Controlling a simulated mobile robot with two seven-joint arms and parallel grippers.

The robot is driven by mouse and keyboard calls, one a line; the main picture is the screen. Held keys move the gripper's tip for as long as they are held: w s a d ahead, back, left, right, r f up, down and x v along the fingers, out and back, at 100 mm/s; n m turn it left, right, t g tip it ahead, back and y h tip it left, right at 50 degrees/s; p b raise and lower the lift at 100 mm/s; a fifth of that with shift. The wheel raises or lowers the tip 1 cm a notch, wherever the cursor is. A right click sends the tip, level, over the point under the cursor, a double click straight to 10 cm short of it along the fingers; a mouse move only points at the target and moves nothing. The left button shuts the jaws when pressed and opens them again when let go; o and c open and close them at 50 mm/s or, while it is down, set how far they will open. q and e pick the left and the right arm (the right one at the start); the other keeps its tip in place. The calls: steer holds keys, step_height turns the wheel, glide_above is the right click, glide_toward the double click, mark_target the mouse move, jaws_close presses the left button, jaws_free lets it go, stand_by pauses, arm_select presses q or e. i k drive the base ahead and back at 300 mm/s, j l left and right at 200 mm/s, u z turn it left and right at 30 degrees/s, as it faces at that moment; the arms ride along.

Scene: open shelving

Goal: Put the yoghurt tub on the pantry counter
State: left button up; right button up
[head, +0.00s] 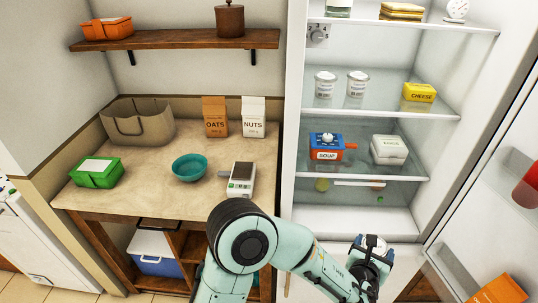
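Two white tubs with grey lids and small dark labels stand upright on the upper middle glass shelf of the open fridge. The left tub (326,86) and the right tub (357,84) stand side by side; their print is too small to read. The pantry counter (135,192) is the beige worktop left of the fridge. My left gripper (374,253) is in front of the fridge, low in the picture, below the shelves. A small whitish patch shows at its fingers; I cannot tell whether it is a held object. My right gripper is not in view.
The counter holds a green box (96,172), a teal bowl (189,167), a scale (239,178), a bag (138,122), oats (215,117) and nuts (253,117). The fridge also holds cheese (419,93), a soup box (326,147) and an egg-type carton (389,150).

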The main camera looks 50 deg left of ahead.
mark_target(142, 187)
steer(key=u, duration=1.3)
steer(key=i+j+u, duration=0.1)
steer(key=j+u, duration=0.25)
steer(key=j, duration=0.45)
steer(key=i+j, duration=0.1)
steer(key=j, duration=0.55)
steer(key=i+j, duration=0.1)
steer(key=j, duration=0.55)
